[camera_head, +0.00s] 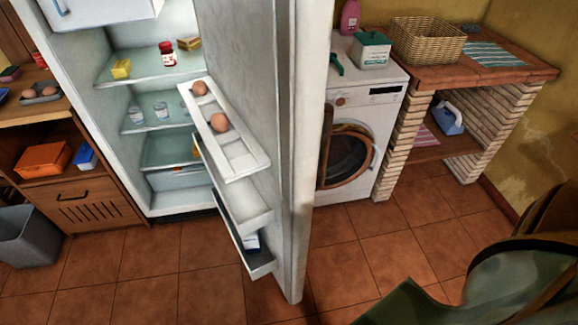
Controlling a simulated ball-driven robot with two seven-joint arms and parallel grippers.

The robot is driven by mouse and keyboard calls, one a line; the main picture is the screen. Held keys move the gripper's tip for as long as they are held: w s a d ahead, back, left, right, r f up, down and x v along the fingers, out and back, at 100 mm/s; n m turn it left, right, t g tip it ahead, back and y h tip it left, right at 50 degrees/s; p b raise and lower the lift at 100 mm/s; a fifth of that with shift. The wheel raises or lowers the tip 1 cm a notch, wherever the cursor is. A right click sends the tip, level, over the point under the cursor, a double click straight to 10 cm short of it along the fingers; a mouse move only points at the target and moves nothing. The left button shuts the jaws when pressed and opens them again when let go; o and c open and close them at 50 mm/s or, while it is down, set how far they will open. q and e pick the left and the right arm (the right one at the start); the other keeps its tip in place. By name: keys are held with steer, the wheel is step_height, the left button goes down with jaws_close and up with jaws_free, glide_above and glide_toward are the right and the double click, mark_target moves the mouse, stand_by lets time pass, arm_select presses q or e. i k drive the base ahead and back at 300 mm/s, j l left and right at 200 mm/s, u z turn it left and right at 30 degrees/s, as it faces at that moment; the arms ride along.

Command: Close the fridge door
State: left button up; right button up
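The fridge (127,112) stands at the left with its inside exposed. Its door (262,113) is wide open and juts out toward me, with its inner face to the left and its edge (300,150) facing me. The door's shelves hold two eggs (219,122) and a small pack low down. Shelves inside the fridge hold a red jar (167,54), a yellow item and glasses. Neither of my grippers is in view.
A washing machine (388,108) with its round door ajar and a brick counter (450,72) stand behind and right of the fridge door. A grey bin (27,240) is at the far left. Green and brown objects (520,280) fill the lower right. The tiled floor before the fridge is clear.

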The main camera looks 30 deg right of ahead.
mark_target(266, 61)
steer(key=l+u, duration=0.3)
steer(key=l, duration=1.75)
steer(key=k, duration=0.55)
